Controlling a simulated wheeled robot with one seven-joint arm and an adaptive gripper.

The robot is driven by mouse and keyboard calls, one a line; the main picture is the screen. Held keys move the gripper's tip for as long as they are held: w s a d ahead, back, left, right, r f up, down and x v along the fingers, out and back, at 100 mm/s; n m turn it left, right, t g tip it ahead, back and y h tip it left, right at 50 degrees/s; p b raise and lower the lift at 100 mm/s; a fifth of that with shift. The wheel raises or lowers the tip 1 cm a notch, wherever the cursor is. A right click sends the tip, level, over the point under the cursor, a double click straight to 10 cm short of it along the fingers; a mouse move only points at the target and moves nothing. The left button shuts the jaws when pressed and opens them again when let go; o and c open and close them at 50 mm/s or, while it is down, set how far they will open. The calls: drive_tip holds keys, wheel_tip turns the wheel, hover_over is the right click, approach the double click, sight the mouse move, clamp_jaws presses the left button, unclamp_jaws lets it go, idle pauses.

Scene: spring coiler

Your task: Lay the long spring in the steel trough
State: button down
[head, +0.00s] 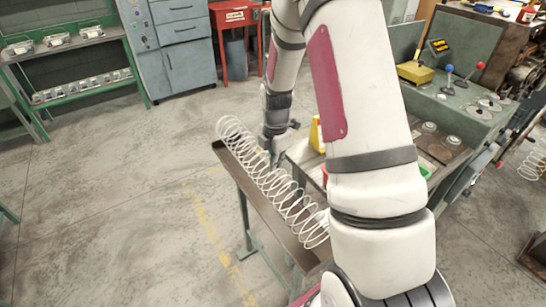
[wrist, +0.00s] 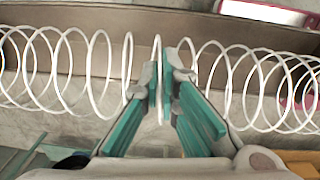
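The long spring (head: 285,193) is a pale, wide-coiled wire lying lengthwise along the steel trough (head: 228,160), a narrow brownish channel on a green stand. In the head view the coils overlap the trough's right side; I cannot tell whether they rest in it or hang just above. In the wrist view the spring (wrist: 88,75) spans the picture in front of the trough (wrist: 115,22). My gripper (wrist: 164,70) has its teal fingers nearly together around one coil near the middle. In the head view my gripper (head: 272,150) is partly hidden behind the coils.
A green-grey machine bench (head: 455,110) with knobbed levers stands at right. A yellow object (head: 316,135) sits beside my arm. Grey cabinets (head: 185,60), a red stand (head: 235,18) and a green shelf (head: 75,45) are at the back. Floor left of the trough is clear.

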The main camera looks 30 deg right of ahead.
drive_tip(key=shift+f+b, duration=0.75)
drive_tip(key=shift+f, duration=1.8)
drive_tip(key=c, duration=1.7)
unclamp_jaws()
drive_tip(key=shift+s+a+r, duration=0.1)
drive_tip(key=shift+s+r, duration=0.05)
drive_tip(key=shift+r, duration=2.85)
drive_tip(key=shift+s+r, duration=0.15)
drive_tip(key=shift+r, duration=2.85)
